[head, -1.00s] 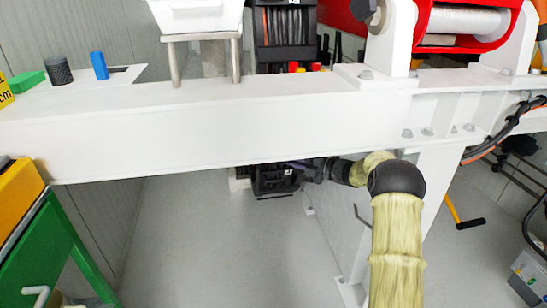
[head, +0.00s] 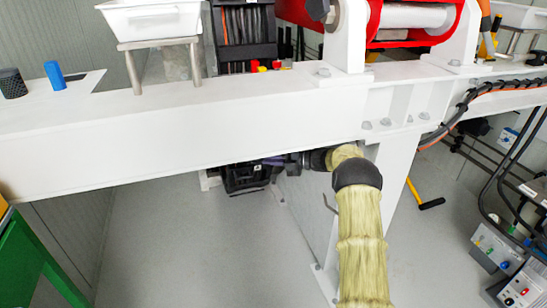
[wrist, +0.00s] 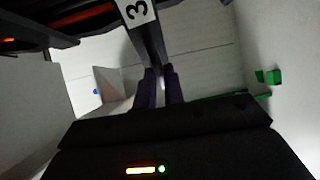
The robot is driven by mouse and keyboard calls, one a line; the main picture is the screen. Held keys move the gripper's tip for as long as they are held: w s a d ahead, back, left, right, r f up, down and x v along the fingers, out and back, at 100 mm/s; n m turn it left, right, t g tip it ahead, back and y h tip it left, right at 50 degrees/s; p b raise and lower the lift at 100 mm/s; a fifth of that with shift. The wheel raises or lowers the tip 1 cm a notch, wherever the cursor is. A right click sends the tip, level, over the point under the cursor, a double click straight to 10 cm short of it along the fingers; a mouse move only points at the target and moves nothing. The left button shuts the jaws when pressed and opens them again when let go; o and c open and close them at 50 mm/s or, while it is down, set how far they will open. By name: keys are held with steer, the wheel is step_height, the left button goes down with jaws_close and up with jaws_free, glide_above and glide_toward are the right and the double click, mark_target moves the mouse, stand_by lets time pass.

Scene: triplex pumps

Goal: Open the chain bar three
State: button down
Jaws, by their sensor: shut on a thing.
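The chain bar three is a dark bar with a white "3" label (wrist: 137,12) at the top of the wrist view. My gripper (wrist: 160,88) has its two dark fingers closed on the lower end of this bar. In the head view, my gripper (head: 292,161) is below the white beam, at the end of my sleeved arm. A dark boxy unit (head: 245,179) hangs beside it under the beam. The chain bar itself cannot be clearly made out in the head view, as the beam hides the upper part.
The long white beam (head: 180,140) crosses above my arm. A white support post (head: 401,175) stands right of it. A green frame (head: 32,265) is at lower left. Cables (head: 470,110) and grey boxes (head: 495,248) are at right. Grey floor (head: 190,240) lies open below.

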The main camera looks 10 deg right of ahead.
steer(key=shift+d, duration=0.25)
steer(key=c, duration=1.5)
jaws_free()
steer(key=shift+a, duration=0.2)
